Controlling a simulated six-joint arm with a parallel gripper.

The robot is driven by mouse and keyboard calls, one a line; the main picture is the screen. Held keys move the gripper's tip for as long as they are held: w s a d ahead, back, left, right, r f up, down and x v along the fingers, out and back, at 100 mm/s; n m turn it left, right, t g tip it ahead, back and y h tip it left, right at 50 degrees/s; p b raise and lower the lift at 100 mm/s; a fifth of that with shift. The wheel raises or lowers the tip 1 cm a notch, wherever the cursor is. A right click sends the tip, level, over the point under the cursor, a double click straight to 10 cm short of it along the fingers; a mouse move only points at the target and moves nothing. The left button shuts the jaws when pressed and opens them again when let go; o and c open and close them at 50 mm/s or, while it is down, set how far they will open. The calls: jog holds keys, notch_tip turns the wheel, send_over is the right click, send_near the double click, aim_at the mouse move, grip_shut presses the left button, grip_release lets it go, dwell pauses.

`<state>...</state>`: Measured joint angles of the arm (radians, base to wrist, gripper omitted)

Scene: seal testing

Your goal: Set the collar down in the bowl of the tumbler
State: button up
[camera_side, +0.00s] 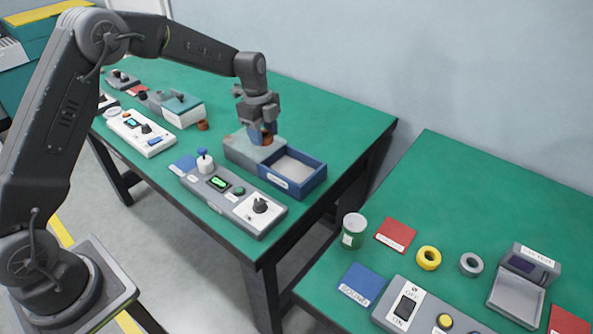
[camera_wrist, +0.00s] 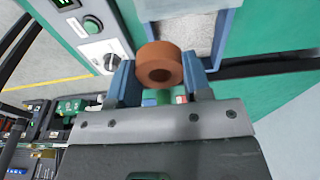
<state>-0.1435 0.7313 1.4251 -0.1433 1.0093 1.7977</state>
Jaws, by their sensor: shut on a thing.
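My gripper (camera_side: 262,131) is shut on a brown ring-shaped collar (camera_wrist: 148,55), which also shows partly between the fingers in the side view (camera_side: 267,140). In the wrist view the collar sits between the two blue fingers, its hole facing the camera. The tumbler appears to be the grey unit with a blue-walled open bowl (camera_side: 312,178) on the left table. Its bowl has a pale, grainy floor and also shows at the top of the wrist view (camera_wrist: 229,30). In the side view my gripper is above the grey part, left of the bowl's open middle.
A control panel (camera_side: 222,198) with a green display, a blue-topped knob and a dial stands in front of the tumbler. Another brown piece (camera_side: 203,125) stands farther back, near a teal-topped box (camera_side: 182,108).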

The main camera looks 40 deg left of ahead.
send_over(302, 178)
jog(key=f, duration=0.6)
jog(key=shift+a, duration=0.2)
jog(key=shift+f, duration=1.95)
jog(key=shift+f, duration=0.1)
jog(key=o, duration=1.1)
jog(key=shift+f, duration=0.1)
jog(key=shift+c, duration=0.2)
